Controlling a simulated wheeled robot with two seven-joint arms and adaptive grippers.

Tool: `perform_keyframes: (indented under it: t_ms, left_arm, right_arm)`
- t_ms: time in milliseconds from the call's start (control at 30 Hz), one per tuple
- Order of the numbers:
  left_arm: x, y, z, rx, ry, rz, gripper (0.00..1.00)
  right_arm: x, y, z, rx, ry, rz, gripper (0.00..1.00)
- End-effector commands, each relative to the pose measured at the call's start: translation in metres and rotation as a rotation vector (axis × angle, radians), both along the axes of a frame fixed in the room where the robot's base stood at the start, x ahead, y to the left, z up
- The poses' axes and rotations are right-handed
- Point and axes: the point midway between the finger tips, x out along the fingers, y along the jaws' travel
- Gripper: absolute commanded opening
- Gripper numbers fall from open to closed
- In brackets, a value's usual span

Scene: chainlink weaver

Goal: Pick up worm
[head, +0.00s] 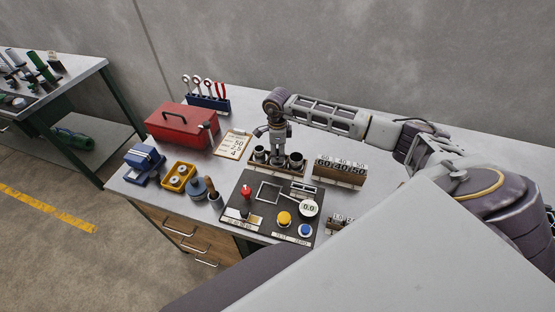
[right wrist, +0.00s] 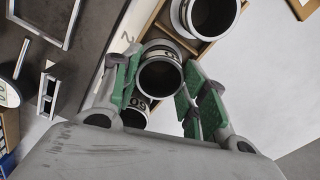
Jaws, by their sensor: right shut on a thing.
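I cannot tell which thing is the worm. My right gripper (head: 279,144) points down at the wooden tray (head: 287,173) on the workbench, seen in the head view. In the right wrist view, the green-padded fingers of the gripper (right wrist: 161,82) are shut on a hollow metal cylinder (right wrist: 160,79) with a dark inside and a pale marked band. It is at the tray. A wider cylinder (right wrist: 211,14) stands beyond it, and a third one marked with digits (right wrist: 135,113) is close by, partly hidden. My left gripper is not in view.
A dark panel (head: 259,222) with coloured buttons lies in front of the tray. A number block (head: 340,173) is right of the tray, and a clipboard (head: 233,144) is left. A red toolbox (head: 181,130) stands farther left. Bare bench lies behind.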

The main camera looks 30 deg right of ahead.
Motion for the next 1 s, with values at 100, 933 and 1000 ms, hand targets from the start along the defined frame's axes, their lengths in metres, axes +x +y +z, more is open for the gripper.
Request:
perform_keyframes:
  t_ms: [100, 933, 1000]
  left_arm:
    - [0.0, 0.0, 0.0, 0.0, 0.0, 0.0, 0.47]
    - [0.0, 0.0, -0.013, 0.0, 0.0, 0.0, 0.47]
    - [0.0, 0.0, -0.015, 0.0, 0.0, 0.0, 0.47]
  right_arm:
    - [0.0, 0.0, 0.0, -0.001, -0.001, 0.0, 0.06]
    - [0.001, -0.001, 0.057, 0.0, -0.004, 0.0, 0.06]
    - [0.002, -0.001, 0.068, 0.0, -0.006, -0.001, 0.06]
